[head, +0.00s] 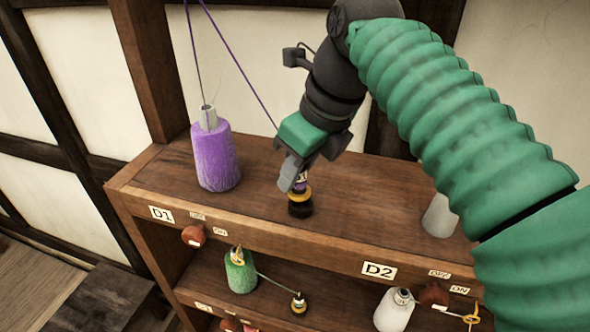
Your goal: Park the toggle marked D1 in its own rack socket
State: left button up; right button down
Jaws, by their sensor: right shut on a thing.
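My right gripper (296,172) reaches down over the top shelf and is shut on a small toggle (302,187) with a dark and gold body. Its marking is too small to read. Directly under the toggle, a black round socket (300,208) with a gold ring stands on the shelf. The toggle is upright and at the socket's mouth; I cannot tell how deep it sits. My left gripper is not in view.
The lower shelf holds a green cone (240,272), another black-and-gold toggle piece (298,304) and a white cone (393,311). A pale cone (440,216) stands beside my arm.

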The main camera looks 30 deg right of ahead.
jog(key=shift+d, duration=0.15)
jog(key=shift+f+b, duration=0.8)
jog(key=shift+f, duration=0.25)
dwell(0.4)
jog(key=c, duration=1.5)
grip_release()
jog(key=shift+c, duration=0.2)
jog(key=shift+p+v, duration=1.05)
jog(key=shift+v, duration=0.15)
jog(key=a+p+v, duration=0.1)
jog(key=p+v, duration=0.5)
jog(key=v, duration=0.2)
jog(key=shift+s+d+r, duration=0.15)
jog(key=shift+d+r, duration=0.15)
jog(key=shift+d, duration=0.25)
jog(key=shift+f, duration=0.1)
